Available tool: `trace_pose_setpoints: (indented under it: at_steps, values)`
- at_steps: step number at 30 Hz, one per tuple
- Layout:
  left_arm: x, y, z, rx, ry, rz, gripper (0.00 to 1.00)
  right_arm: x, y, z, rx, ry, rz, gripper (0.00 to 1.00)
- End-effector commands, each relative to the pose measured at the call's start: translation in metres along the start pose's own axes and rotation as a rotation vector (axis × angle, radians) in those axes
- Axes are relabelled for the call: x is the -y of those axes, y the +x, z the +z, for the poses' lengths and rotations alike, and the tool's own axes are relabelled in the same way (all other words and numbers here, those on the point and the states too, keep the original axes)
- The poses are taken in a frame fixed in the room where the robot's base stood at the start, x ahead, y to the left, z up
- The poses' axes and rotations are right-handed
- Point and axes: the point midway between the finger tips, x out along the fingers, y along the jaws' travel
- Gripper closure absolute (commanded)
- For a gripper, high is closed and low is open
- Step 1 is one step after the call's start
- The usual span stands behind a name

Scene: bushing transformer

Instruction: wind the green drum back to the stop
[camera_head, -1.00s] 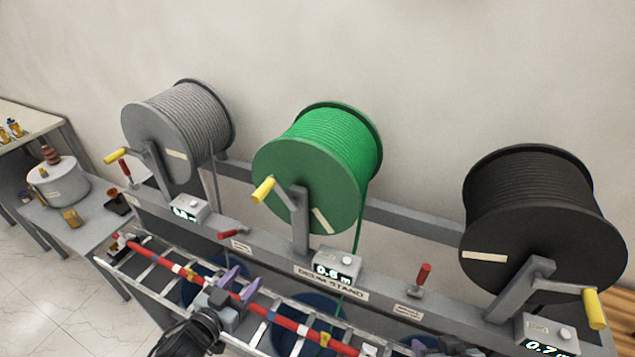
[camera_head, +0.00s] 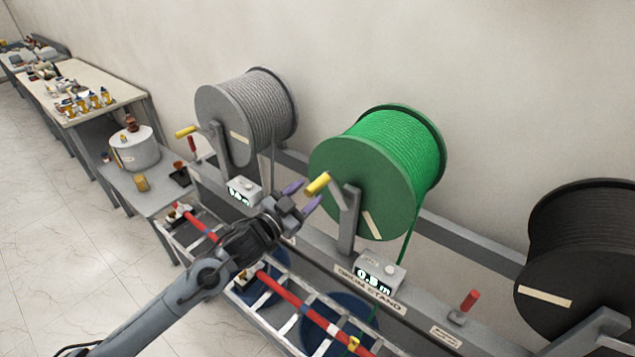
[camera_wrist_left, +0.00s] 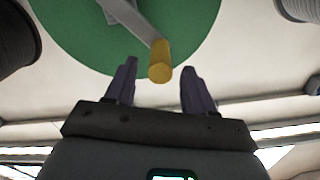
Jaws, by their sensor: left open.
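The green drum (camera_head: 365,175) sits on the drum stand with green cable wound on it. Its crank ends in a yellow handle (camera_head: 318,184). The meter (camera_head: 380,275) below it reads 0.5 m. My left gripper (camera_head: 302,195) is open at the handle. In the left wrist view, the handle (camera_wrist_left: 160,62) shows between the two purple fingertips, with a gap on each side; I cannot tell how far it reaches between them. The green drum's face (camera_wrist_left: 95,40) fills the top there. My right gripper is not in view.
A grey drum (camera_head: 245,120) stands to the left and a black drum (camera_head: 575,265) to the right. A red lever (camera_head: 467,302) stands up from the stand's rail. A ladder-like rack (camera_head: 290,322) with a red rod runs below. A side table (camera_head: 150,190) holds a white pot.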

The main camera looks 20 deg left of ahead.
Motion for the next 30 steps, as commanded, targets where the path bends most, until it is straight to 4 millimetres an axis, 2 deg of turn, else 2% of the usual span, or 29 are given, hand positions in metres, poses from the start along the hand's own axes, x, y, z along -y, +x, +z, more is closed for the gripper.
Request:
trace_pose_setpoints:
  at_steps: [3,9,15,23,30]
  values:
    - [0.001,0.019,-0.002,0.0,-0.002,-0.001,0.46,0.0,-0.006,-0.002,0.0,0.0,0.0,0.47]
    - [0.0,0.04,0.0,0.002,-0.001,0.0,0.46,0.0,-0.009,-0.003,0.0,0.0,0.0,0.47]
    - [0.0,0.048,0.001,0.001,0.0,0.0,0.46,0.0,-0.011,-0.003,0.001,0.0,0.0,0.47]
    - [0.0,0.049,0.001,0.001,0.0,0.0,0.46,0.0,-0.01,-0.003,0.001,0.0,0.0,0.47]
    - [0.0,0.048,0.001,0.001,0.0,0.0,0.81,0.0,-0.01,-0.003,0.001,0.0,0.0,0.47]
